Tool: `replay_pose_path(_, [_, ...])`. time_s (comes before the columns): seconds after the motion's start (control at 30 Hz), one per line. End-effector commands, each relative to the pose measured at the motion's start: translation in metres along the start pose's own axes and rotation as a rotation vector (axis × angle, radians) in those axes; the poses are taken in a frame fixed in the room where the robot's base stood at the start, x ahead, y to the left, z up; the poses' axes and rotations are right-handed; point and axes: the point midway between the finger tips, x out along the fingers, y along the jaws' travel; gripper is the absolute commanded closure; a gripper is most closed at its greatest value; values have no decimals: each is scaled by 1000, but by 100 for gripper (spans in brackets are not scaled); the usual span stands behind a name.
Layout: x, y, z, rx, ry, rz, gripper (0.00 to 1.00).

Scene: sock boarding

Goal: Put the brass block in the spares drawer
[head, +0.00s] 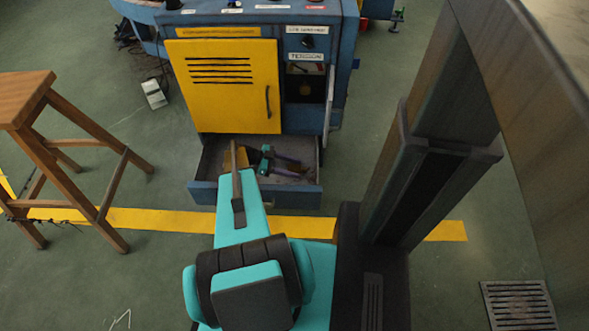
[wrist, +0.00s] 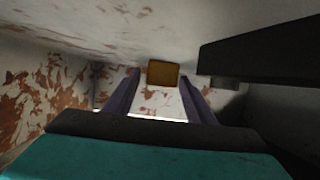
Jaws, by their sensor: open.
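The brass block (wrist: 163,74) shows in the wrist view as a small brown-gold square between the ends of my fingers, with gaps at both sides. I cannot tell whether it rests on the surface behind it. My gripper (wrist: 159,84) is open, its two purple fingers spread. In the head view my gripper (head: 299,165) reaches down into the open drawer (head: 255,196) at the bottom of the blue machine. I cannot make out the block for certain there; a yellow-brown patch (head: 236,160) shows beside my arm. The drawer's inside looks pale with rust stains.
A yellow door (head: 225,88) is shut above the drawer. A dark bar (wrist: 262,45) juts in at the right of the wrist view. A wooden stool (head: 60,150) stands left, and a floor grate (head: 518,304) lies at the lower right. The floor before the drawer is otherwise clear.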

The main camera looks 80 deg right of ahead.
Motion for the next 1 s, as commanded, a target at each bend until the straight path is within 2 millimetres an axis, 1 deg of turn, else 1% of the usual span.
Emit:
replay_pose_path(0.27, [-37,-1,-1,0,-1,-2,50])
replay_pose_path(0.6, [-91,-1,-1,0,0,-2,50])
replay_pose_path(0.8, [-110,-1,0,0,0,1,50])
replay_pose_path(1.0, [-115,0,0,0,0,2,50])
